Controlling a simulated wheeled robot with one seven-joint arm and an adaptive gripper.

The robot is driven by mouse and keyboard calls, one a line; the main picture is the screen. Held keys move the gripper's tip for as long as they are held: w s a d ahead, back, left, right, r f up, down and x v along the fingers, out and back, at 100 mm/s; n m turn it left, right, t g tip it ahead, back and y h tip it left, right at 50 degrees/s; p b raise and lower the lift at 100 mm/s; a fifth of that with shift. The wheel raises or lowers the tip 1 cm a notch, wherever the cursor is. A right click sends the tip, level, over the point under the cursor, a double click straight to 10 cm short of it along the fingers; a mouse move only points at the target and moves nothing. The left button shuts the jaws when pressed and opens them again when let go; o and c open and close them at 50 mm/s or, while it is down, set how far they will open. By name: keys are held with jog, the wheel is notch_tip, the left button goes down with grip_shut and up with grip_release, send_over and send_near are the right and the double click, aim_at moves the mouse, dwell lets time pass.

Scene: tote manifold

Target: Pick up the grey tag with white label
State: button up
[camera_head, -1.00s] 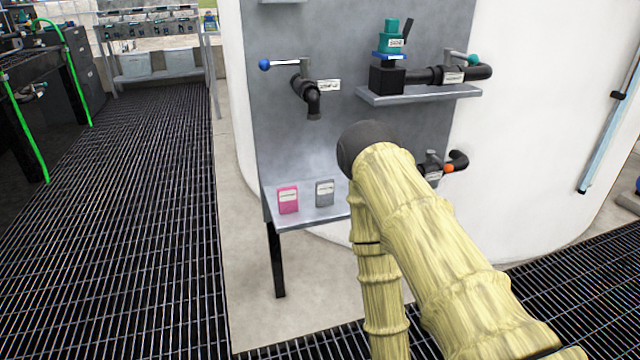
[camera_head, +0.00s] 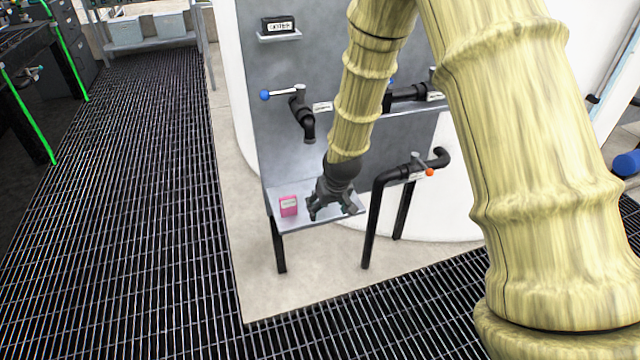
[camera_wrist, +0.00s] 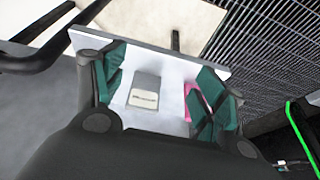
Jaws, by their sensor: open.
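The grey tag with a white label (camera_wrist: 144,90) is on the light shelf (camera_wrist: 151,61) in the wrist view, between my open fingers and nearer the left one. My gripper (camera_wrist: 160,95) is open and empty, with green finger pads on both sides. In the head view my gripper (camera_head: 332,207) points down over the shelf (camera_head: 290,223) and hides the grey tag. A pink tag (camera_head: 288,206) with a white label stands just left of my gripper. In the wrist view the pink tag (camera_wrist: 194,103) is partly hidden behind the right finger.
A grey panel (camera_head: 262,120) rises behind the shelf. A blue-handled valve with a black spout (camera_head: 303,118) is above it. A black pipe with an orange-ended valve (camera_head: 384,185) stands right of the shelf. The floor grating (camera_head: 140,210) at left is clear.

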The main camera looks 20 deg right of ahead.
jog(key=w+r+p, duration=0.2)
jog(key=w+r, duration=0.2)
jog(key=r, duration=0.5)
jog(key=shift+w+d+b+x, duration=0.1)
jog(key=shift+d+b+x, duration=0.05)
jog(key=shift+x, duration=1.6)
jog(key=shift+w+d+b+x, duration=0.1)
jog(key=shift+d+b+x, duration=0.1)
jog(key=shift+x, duration=1.55)
jog(key=shift+d+b+x, duration=0.1)
jog(key=shift+b+x, duration=0.05)
jog(key=shift+x, duration=1.6)
jog(key=shift+r, duration=0.15)
jog(key=c, duration=1)
